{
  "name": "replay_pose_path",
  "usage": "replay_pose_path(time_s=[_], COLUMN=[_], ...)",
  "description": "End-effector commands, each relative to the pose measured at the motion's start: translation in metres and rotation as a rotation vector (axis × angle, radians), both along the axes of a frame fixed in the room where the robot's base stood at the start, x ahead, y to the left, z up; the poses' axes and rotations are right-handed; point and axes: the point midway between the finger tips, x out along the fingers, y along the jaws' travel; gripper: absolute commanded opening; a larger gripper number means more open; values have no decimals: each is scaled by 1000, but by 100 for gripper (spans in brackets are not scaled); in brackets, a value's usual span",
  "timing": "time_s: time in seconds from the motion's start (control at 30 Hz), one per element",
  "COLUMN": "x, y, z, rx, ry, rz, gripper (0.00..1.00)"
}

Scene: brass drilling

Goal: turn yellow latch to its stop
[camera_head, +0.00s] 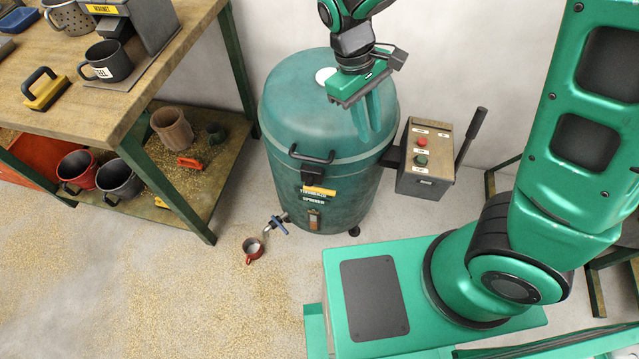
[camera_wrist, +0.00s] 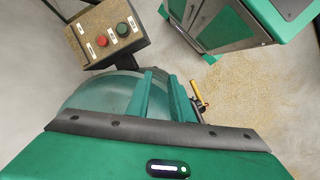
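The yellow latch (camera_head: 321,191) is a short bar on the front of the teal drum (camera_head: 280,130), below the black lid handle (camera_head: 312,156). It lies roughly level in the head view. In the wrist view a small yellow piece (camera_wrist: 195,89), likely the latch, shows beside the right finger. My gripper (camera_head: 375,132) points down over the right part of the drum lid, above and to the right of the latch and apart from it. Its two green fingers (camera_wrist: 160,78) are separated, with nothing seen between them.
A control box (camera_head: 427,160) with red and green buttons and a dark lever (camera_head: 472,133) stands right of the drum. A wooden bench (camera_head: 70,85) with mugs is on the left.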

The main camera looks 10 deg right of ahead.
Motion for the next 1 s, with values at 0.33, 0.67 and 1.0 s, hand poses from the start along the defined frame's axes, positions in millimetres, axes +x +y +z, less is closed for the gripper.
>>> replay_pose_path(time_s=[0.33,0.67,1.0], x=[-22,-39,-37], y=[117,155,136], z=[-62,-86,-126], rx=[-112,-152,-157], ry=[23,22,23], rz=[422,570,570], gripper=[20,20,20])
